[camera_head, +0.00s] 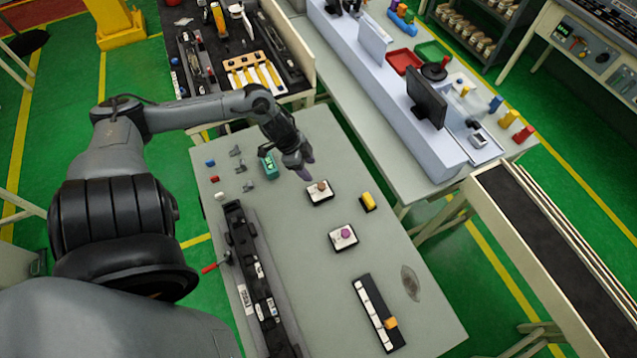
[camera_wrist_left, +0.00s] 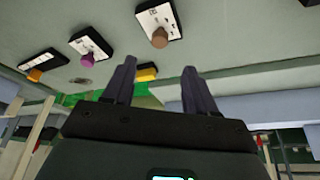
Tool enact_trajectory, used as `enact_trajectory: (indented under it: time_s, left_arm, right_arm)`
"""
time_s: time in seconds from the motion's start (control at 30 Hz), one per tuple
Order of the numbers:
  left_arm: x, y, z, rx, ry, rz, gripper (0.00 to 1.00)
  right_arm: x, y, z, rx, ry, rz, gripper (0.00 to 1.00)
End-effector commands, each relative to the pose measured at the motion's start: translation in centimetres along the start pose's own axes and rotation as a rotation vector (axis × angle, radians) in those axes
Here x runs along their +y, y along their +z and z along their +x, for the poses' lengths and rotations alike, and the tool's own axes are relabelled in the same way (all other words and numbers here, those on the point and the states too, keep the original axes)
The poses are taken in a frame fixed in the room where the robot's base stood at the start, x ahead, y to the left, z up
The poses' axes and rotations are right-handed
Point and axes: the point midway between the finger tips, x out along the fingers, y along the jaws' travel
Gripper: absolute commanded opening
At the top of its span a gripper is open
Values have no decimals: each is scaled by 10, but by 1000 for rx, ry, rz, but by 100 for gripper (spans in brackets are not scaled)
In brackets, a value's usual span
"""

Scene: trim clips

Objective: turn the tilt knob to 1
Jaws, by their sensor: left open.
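Two small white panels with dark edges lie on the grey table. One carries a brown knob (camera_head: 321,186); the other carries a purple knob (camera_head: 346,233). Their labels are too small to read, so I cannot tell which is the tilt knob. The brown knob (camera_wrist_left: 159,39) and purple knob (camera_wrist_left: 87,59) also show in the left wrist view. My left gripper (camera_head: 305,169) is above the table, just beyond the brown knob's panel, and touches neither knob. In the left wrist view its two fingers (camera_wrist_left: 158,88) are apart with nothing between them. My right gripper is not in view.
A yellow block (camera_head: 368,201) sits right of the brown knob. A slider panel with an orange handle (camera_head: 390,323) lies near the front. A black rail (camera_head: 258,275) with a red lever runs along the left. A green box (camera_head: 268,166) stands left of my gripper.

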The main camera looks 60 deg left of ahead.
Motion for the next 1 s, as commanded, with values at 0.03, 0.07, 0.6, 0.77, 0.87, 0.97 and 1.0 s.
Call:
enact_trajectory:
  time_s: [0.03,0.07,0.6,0.77,0.87,0.97,1.0]
  left_arm:
    - [0,0,6,2,0,-1,57]
    - [0,0,9,2,0,-2,57]
    - [1,-1,85,4,0,-2,57]
    - [1,-1,97,1,-1,0,57]
    - [1,-1,100,0,0,1,57]
    - [1,-1,101,0,0,1,57]
    - [1,-1,101,0,0,1,57]
  right_arm:
    - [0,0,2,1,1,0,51]
    - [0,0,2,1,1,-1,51]
    - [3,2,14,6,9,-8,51]
    - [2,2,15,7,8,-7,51]
    - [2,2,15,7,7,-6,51]
    - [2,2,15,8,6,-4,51]
    - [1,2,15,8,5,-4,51]
